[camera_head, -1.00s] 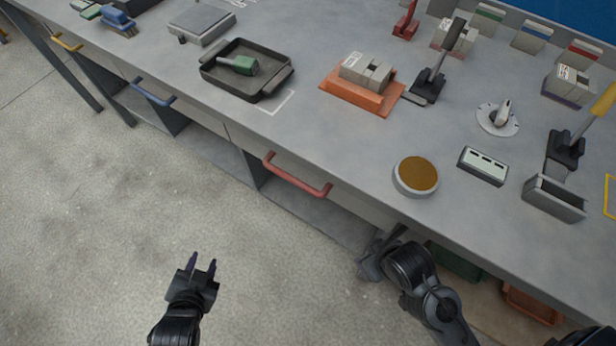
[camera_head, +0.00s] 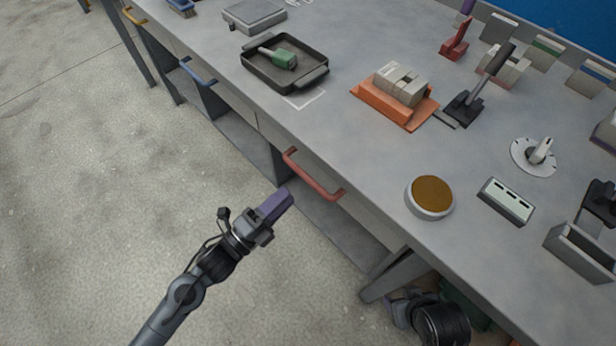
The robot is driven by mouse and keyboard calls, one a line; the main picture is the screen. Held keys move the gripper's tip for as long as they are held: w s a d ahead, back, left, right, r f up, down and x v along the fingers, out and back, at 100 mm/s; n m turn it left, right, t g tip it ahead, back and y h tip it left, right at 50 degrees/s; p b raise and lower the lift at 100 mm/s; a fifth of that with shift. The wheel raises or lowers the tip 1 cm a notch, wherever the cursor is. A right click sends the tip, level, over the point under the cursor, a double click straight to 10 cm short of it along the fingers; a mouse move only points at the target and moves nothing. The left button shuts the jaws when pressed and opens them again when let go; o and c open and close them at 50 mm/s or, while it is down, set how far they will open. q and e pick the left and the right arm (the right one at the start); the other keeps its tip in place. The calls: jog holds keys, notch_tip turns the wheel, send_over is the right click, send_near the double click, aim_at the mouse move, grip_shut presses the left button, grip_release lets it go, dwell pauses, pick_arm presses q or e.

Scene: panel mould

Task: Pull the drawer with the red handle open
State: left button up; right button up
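The red handle (camera_head: 313,176) is a bar on the drawer front (camera_head: 362,208) under the bench's front edge. This drawer looks closed, its front in line with the bench. My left gripper (camera_head: 280,203) is in front of and a little below the handle's left half in the picture, apart from it. Its purple fingers point toward the bench and overlap from this angle, so the gap between them does not show. My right gripper (camera_head: 398,306) is low by the bench leg, dark and partly hidden; its fingers cannot be made out.
A blue handle (camera_head: 198,73) and a yellow handle (camera_head: 133,16) sit farther left along the bench. The bench top (camera_head: 345,140) holds a black tray (camera_head: 255,72), an orange fixture (camera_head: 376,104) and a round brown-topped pad (camera_head: 431,193). The floor before the drawer is free apart from my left arm.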

aim_at(306, 176)
pick_arm(q)
jog(key=shift+b+x, duration=0.9)
jog(key=shift+x, duration=3.2)
jog(key=shift+a, duration=0.1)
grip_shut()
